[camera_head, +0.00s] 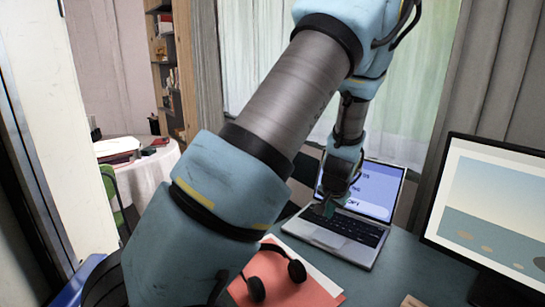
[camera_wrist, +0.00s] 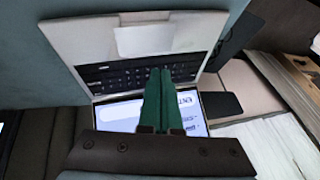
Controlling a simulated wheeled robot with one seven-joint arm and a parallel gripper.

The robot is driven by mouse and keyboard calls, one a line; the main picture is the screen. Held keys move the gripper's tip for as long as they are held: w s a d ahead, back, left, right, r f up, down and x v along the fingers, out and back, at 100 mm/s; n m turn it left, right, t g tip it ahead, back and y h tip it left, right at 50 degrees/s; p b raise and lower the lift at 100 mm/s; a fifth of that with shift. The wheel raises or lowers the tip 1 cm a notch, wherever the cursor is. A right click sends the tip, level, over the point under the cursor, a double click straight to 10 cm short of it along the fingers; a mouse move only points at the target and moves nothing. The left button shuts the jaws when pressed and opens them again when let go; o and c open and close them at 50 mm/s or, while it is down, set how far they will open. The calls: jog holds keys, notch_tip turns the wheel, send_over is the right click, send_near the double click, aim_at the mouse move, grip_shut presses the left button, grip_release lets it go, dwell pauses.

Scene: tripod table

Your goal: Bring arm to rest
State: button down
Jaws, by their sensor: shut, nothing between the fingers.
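My arm, light blue and grey, reaches from the lower left up and over to the desk in the head view. My gripper (camera_head: 329,208) is low in front of the laptop's screen, near the keyboard. In the wrist view its green fingers (camera_wrist: 162,75) are together with nothing between them, and they overlap the laptop (camera_wrist: 185,35). The open laptop (camera_head: 345,238) stands on the desk (camera_head: 395,280) with its screen lit. Whether the fingertips touch the laptop I cannot tell.
A monitor (camera_head: 490,215) stands at the right of the desk. Headphones (camera_head: 297,270) and a red folder (camera_head: 285,292) lie at the front. A curtain (camera_head: 420,100) hangs behind. A round table with a white cloth (camera_head: 150,185) stands at the left, beside a shelf (camera_head: 170,75).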

jog(key=s+a+r+n+g, duration=0.1)
jog(key=s+a+r+n, duration=0.1)
jog(key=s+a, duration=0.3)
jog(key=s+a+r+n+g, duration=0.1)
jog(key=s+a+r+n, duration=0.2)
jog(key=a, duration=0.9)
jog(key=s+a+r+n+g, duration=0.2)
jog(key=s+a+r, duration=0.2)
jog(key=s+a, duration=0.4)
jog(key=shift+a+r+n+y, duration=0.15)
jog(key=shift+r+n+y, duration=0.15)
